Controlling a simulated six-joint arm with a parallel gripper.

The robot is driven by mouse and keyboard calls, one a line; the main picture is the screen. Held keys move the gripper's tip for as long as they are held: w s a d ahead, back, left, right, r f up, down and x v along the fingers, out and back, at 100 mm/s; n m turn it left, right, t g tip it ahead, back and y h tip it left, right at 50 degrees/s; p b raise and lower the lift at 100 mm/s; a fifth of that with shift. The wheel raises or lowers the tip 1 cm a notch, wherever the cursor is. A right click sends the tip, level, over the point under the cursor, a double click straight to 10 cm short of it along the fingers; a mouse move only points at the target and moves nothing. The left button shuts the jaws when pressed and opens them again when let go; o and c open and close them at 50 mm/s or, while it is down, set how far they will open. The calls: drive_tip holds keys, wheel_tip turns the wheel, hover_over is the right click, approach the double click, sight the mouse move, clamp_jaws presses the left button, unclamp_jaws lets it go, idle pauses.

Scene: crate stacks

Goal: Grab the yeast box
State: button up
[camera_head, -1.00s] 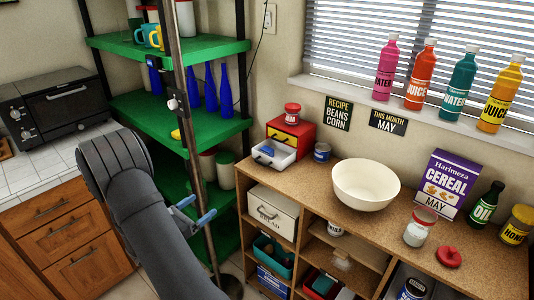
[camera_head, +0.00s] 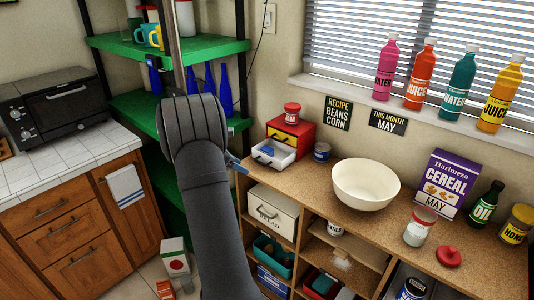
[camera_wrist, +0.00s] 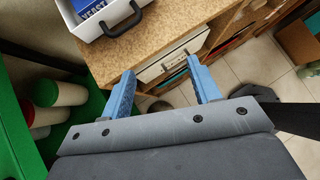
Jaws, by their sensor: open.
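The yeast box is a small blue box with white lettering. It lies in the open white drawer (camera_head: 284,160) of a small red cabinet (camera_head: 298,136) on the wooden counter. In the wrist view the box (camera_wrist: 88,8) is cut off by the top edge, inside the white drawer (camera_wrist: 108,31) with its dark handle. My gripper (camera_wrist: 161,76) is open, its two blue fingers apart with nothing between them. It points at the counter's edge, below and right of the drawer. In the head view, my arm hides most of the gripper; a blue finger shows left of the drawer.
A jar with a red lid (camera_head: 292,114) stands on the cabinet, and a dark can (camera_head: 321,152) stands beside it. A large cream bowl (camera_head: 366,186) is to the right. A bread box (camera_head: 272,214) sits below the counter. The green shelf rack (camera_head: 165,122) is close on the left.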

drive_tip(key=w+d+r+n+t+y, duration=0.2)
drive_tip(key=w+d+r+n+y, duration=0.2)
drive_tip(key=w+r, duration=0.55)
approach(267, 149)
drive_tip(key=x, duration=0.3)
drive_tip(key=shift+w+a+f, duration=0.15)
drive_tip(key=shift+a, duration=0.1)
drive_tip(key=shift+d+x, duration=0.15)
drive_tip(key=shift+x, duration=1.2)
drive_tip(key=shift+d+x, duration=0.1)
drive_tip(key=shift+x, duration=1.3)
drive_tip(key=c, duration=0.8)
drive_tip(key=shift+o, duration=0.2)
drive_tip(key=shift+r, duration=0.25)
